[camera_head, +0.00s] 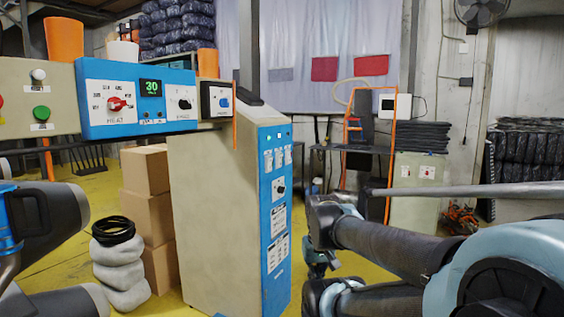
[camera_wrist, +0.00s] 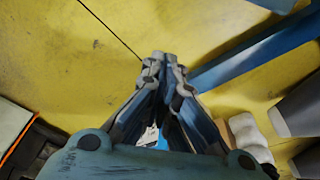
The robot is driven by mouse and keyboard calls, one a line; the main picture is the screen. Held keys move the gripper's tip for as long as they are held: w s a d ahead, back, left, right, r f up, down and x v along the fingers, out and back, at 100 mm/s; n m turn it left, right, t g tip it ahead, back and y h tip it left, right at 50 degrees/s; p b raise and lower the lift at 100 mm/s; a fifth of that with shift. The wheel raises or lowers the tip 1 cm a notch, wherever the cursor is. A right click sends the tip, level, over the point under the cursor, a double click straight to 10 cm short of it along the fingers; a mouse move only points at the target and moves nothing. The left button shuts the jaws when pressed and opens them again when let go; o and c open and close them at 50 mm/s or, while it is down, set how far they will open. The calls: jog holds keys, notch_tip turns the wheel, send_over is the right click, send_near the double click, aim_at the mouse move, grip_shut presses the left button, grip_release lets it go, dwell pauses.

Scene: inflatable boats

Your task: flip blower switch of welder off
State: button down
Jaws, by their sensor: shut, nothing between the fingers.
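The welder is a tall beige cabinet (camera_head: 215,210) with a blue front strip, and a long control panel (camera_head: 150,62) extends left at its top. The panel has a red rotary knob (camera_head: 117,104), a green display reading 30 (camera_head: 151,88) and a black knob (camera_head: 184,104). A small dark box at its right end carries a blue switch (camera_head: 224,102). I cannot read which label marks the blower switch. My gripper (camera_head: 318,268) hangs low, right of the cabinet and apart from it. In the wrist view, my gripper (camera_wrist: 165,62) is shut and empty, pointing over yellow floor.
Cardboard boxes (camera_head: 147,215) and stacked pale sacks (camera_head: 122,265) stand left of the cabinet. Behind are a table (camera_head: 340,150) with an orange-edged frame and a grey cabinet (camera_head: 415,175). Yellow floor (camera_wrist: 95,55) lies open below my gripper.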

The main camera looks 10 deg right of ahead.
jog(key=w+a+r+m+y, duration=0.2)
jog(key=w+r+m+y, duration=0.2)
jog(key=w+r+m, duration=1.25)
jog(key=w+d+r+m+t+y, duration=0.1)
jog(key=w+d+r+m, duration=0.2)
jog(key=w, duration=0.7)
jog(key=w+d+r+m+t+y, duration=0.1)
jog(key=w+d+r+m+y, duration=0.1)
jog(key=w+r, duration=0.5)
jog(key=w+d+r+m+t+y, duration=0.1)
jog(key=w+d+r+m, duration=0.3)
jog(key=w, duration=1)
jog(key=d+r+t, duration=0.1)
jog(key=d, duration=0.1)
jog(key=shift+w+d, duration=0.3)
jog(key=shift+w, duration=0.05)
